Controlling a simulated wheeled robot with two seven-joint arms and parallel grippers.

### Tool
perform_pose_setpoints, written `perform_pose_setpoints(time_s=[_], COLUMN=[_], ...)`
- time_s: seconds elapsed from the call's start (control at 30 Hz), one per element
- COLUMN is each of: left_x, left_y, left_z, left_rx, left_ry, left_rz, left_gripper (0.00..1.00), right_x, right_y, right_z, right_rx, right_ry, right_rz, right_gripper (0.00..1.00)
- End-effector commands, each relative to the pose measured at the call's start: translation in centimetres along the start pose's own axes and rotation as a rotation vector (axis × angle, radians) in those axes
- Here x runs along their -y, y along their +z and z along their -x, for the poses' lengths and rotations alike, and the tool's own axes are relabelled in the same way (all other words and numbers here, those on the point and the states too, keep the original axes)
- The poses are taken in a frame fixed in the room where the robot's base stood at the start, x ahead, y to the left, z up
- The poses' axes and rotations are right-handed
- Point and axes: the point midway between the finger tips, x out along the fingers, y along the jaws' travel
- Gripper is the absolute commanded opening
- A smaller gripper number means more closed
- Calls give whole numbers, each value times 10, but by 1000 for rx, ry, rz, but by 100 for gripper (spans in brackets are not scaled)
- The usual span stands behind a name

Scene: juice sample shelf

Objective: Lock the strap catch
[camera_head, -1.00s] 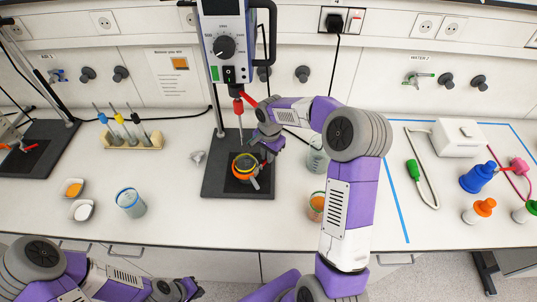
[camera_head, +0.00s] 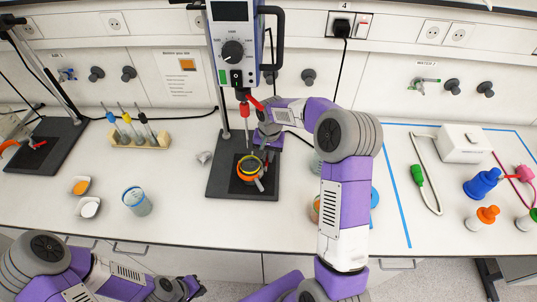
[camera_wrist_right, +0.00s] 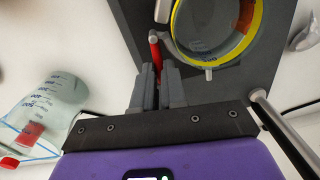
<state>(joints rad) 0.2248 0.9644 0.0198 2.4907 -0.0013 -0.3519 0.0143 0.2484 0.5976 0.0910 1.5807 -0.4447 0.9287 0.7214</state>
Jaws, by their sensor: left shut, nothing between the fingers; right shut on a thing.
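A yellow-rimmed glass vessel (camera_head: 249,168) with an orange band stands on the stand's dark base plate (camera_head: 222,180), below the stirrer (camera_head: 233,45). From above it shows in the right wrist view (camera_wrist_right: 215,55). My right gripper (camera_wrist_right: 157,78) is beside the vessel, its fingers shut on a small red lever (camera_wrist_right: 155,45) that appears to be the strap catch. In the head view this gripper (camera_head: 267,148) is at the vessel's back right, and its fingertips and the lever are mostly hidden. My left gripper (camera_head: 190,287) is shut and empty, low at the front edge.
The stirrer's red chuck (camera_head: 244,110) hangs close to my right gripper. A beaker (camera_wrist_right: 45,105) with red contents stands nearby. A blue-rimmed beaker (camera_head: 136,200), two small dishes (camera_head: 88,207) and a wooden rack (camera_head: 140,140) are at left.

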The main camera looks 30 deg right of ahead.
Motion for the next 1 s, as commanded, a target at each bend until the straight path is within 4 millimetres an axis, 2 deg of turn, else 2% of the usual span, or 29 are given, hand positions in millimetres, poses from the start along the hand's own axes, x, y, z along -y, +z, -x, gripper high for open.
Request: perform_pose_setpoints(time_s=[0.37, 0.4, 0.53, 1.0], left_x=[0, 0, 0, 0], left_y=[0, 0, 0, 0], left_z=[0, 0, 0, 0], left_rx=[0, 0, 0, 0], left_ry=[0, 0, 0, 0], left_rz=[0, 0, 0, 0], left_gripper=[0, 0, 0, 0], right_x=[0, 0, 0, 3], right_y=[-1, -1, 0, 1], right_z=[1, 1, 0, 0], right_rx=[-3, -3, -2, 1], right_ry=[-1, -1, -1, -5], right_rz=[3, 3, 3, 2], right_gripper=[0, 17, 37, 37])
